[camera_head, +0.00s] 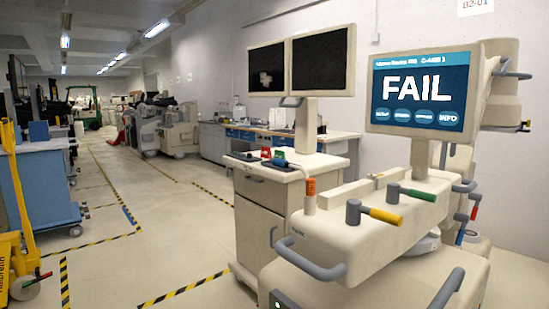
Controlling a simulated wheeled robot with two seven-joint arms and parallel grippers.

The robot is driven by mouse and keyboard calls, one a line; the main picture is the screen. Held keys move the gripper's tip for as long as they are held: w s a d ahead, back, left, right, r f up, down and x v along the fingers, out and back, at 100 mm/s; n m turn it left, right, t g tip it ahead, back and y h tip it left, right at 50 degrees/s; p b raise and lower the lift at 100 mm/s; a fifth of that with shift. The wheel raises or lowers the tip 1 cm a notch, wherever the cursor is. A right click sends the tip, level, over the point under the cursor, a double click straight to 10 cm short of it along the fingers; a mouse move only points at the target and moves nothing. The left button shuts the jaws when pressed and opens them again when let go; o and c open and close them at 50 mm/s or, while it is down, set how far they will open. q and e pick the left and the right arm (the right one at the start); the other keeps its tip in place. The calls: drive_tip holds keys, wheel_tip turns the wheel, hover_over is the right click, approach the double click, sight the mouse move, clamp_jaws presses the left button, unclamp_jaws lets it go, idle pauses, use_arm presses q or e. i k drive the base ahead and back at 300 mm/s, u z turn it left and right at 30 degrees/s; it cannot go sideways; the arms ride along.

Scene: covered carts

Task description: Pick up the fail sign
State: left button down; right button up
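The word FAIL shows in white letters on a blue screen (420,90) mounted on the beige machine (365,225) at the right. A small red item (265,153) and a small green item (279,157) are on top of the beige cabinet (263,205) left of the machine; they are too small to read. I cannot tell whether either is a sign. Neither my left nor my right gripper is in view.
Two dark monitors (322,61) stand above the cabinet. Grey handles (310,262) stick out from the machine's front. A blue cabinet (45,185) and a yellow pallet jack (15,260) are at the left. The floor aisle (150,200) between is clear, with striped tape.

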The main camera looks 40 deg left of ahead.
sight(265, 152)
drive_tip(key=k, duration=0.65)
drive_tip(key=u, duration=1.05)
drive_tip(key=i, duration=1.3)
drive_tip(key=u, duration=1.55)
drive_tip(key=i, duration=2.55)
drive_tip(key=z, duration=0.35)
drive_tip(key=i, duration=1.9)
drive_tip(key=z, duration=1.05)
